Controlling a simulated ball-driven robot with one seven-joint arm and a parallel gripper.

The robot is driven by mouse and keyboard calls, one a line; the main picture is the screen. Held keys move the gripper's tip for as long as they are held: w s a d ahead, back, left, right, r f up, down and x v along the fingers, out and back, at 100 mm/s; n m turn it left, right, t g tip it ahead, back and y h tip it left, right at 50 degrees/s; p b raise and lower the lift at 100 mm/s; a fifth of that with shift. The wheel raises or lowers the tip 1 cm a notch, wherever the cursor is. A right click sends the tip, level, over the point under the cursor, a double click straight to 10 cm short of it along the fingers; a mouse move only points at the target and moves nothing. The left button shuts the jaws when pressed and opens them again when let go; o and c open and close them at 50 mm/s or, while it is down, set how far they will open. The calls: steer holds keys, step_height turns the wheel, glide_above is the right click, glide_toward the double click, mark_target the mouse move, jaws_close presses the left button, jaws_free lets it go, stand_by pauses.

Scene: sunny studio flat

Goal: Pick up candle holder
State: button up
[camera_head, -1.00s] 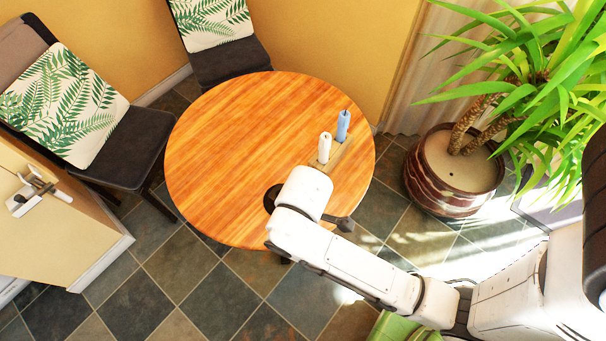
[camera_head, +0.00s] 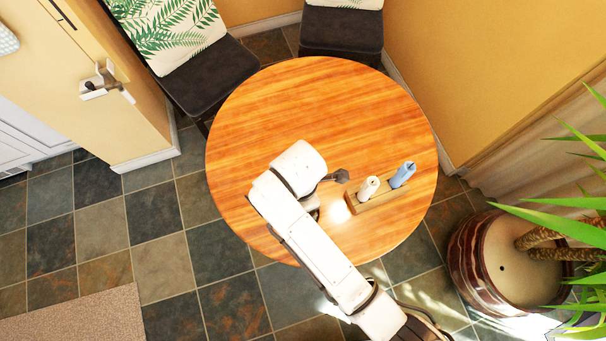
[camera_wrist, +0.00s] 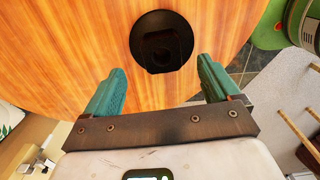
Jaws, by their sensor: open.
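A dark round dish-like object (camera_wrist: 162,42) with a raised centre lies on the round wooden table (camera_head: 290,95). In the wrist view it is beyond and between the fingertips, apart from them; it may be the candle holder. My gripper (camera_wrist: 160,75) is open and empty, with green-padded fingers pointing at the tabletop.
Two dark chairs with leaf-pattern cushions (camera_head: 172,30) stand behind the table. A potted plant (camera_head: 490,262) is at the right. The table's back and left areas are clear.

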steer(key=shift+s+a+f, duration=0.1)
steer(key=shift+a+f, duration=0.05)
steer(key=shift+f, duration=1.8)
steer(key=shift+s+a+f, duration=0.1)
steer(key=shift+f, duration=1.8)
steer(key=shift+c, duration=0.4)
steer(key=c, duration=1.5)
steer(key=shift+r, duration=0.1)
jaws_close()
